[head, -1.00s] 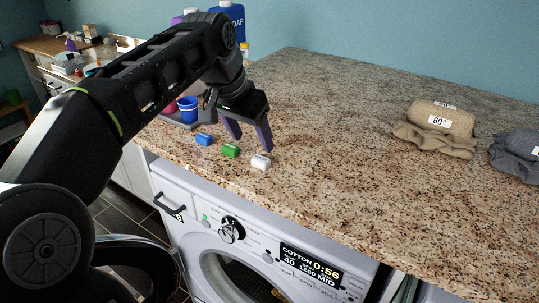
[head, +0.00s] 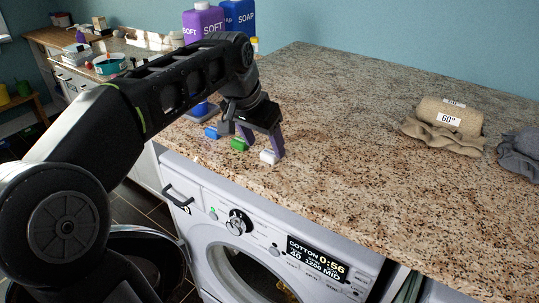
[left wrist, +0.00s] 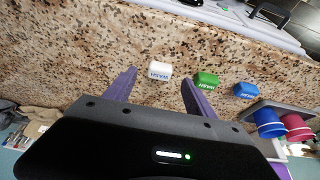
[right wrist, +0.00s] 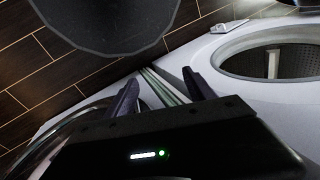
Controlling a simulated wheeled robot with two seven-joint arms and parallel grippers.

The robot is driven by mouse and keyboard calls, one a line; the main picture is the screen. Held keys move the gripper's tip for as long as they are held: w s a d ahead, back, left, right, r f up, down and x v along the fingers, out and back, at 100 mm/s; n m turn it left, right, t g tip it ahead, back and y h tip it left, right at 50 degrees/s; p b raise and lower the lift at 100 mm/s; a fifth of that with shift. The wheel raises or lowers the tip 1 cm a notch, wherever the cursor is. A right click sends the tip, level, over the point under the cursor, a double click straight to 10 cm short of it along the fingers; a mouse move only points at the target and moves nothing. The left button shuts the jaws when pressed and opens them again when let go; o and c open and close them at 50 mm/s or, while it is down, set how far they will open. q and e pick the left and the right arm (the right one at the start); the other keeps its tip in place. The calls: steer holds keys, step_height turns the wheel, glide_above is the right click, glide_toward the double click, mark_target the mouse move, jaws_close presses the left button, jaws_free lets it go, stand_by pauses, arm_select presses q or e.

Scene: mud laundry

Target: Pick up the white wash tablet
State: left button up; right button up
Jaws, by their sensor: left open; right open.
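The white wash tablet (head: 269,156) lies on the speckled counter near its front edge, and it shows in the left wrist view (left wrist: 161,70) with lettering on its side. My left gripper (head: 259,146) is open just above and behind it; in the left wrist view its fingertips (left wrist: 157,75) stand on either side of the white tablet, with nothing held. A green tablet (head: 239,144) and a blue tablet (head: 211,132) lie in a row to the left. My right gripper (right wrist: 160,85) is open and empty, low by the washing machine.
A washing machine (head: 230,222) stands under the counter's front edge. Soap and softener bottles (head: 203,20) stand at the back left. Blue and red cups (left wrist: 268,122) stand beside the blue tablet.

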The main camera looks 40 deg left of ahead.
mark_target(268, 154)
arm_select(q)
steer(key=x, duration=0.3)
steer(key=shift+w+f+p, duration=0.1)
steer(key=shift+f+p, duration=0.2)
steer(key=shift+f, duration=0.05)
steer(key=shift+c, duration=0.3)
jaws_close()
stand_by(0.5)
